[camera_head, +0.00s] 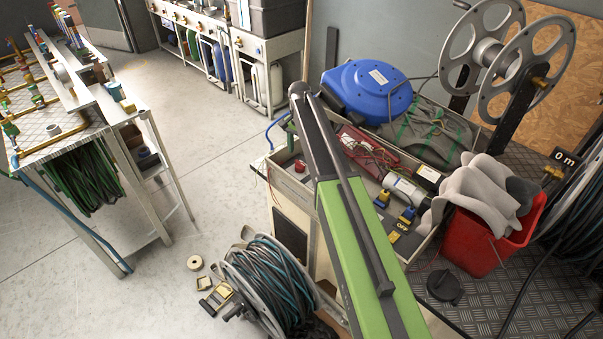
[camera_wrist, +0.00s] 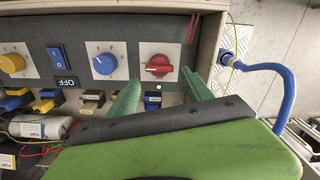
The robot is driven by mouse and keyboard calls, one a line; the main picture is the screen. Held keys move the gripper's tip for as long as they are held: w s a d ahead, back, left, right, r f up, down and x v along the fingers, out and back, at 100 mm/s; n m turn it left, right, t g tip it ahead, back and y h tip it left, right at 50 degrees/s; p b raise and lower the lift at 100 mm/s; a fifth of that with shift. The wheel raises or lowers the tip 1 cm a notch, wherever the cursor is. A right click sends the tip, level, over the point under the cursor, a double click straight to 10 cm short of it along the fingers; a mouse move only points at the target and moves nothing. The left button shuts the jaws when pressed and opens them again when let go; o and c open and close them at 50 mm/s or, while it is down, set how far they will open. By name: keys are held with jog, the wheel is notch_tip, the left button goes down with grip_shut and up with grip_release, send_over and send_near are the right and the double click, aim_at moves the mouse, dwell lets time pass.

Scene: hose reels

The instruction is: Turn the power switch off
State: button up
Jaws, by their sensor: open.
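In the wrist view a dark control panel (camera_wrist: 128,50) carries a red rotary switch (camera_wrist: 159,66) on a pale square plate, a blue rotary knob (camera_wrist: 104,64) and a blue rocker switch (camera_wrist: 59,60) with an OFF label (camera_wrist: 66,82). No label naming the power switch is readable. Contact cannot be told. The head view hides my gripper behind my arm.
A yellow knob (camera_wrist: 12,63) is at the panel's left. A blue hose (camera_wrist: 270,68) bends out at the panel's right. Beside the bench are a red bucket (camera_head: 483,240) with grey cloth and a hose reel (camera_head: 268,285). Floor at left is partly clear.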

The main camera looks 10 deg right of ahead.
aim_at(300, 163)
notch_tip(300, 163, down, 7)
jog(key=b, duration=0.5)
jog(key=shift+r, duration=0.2)
jog(key=c, duration=1.1)
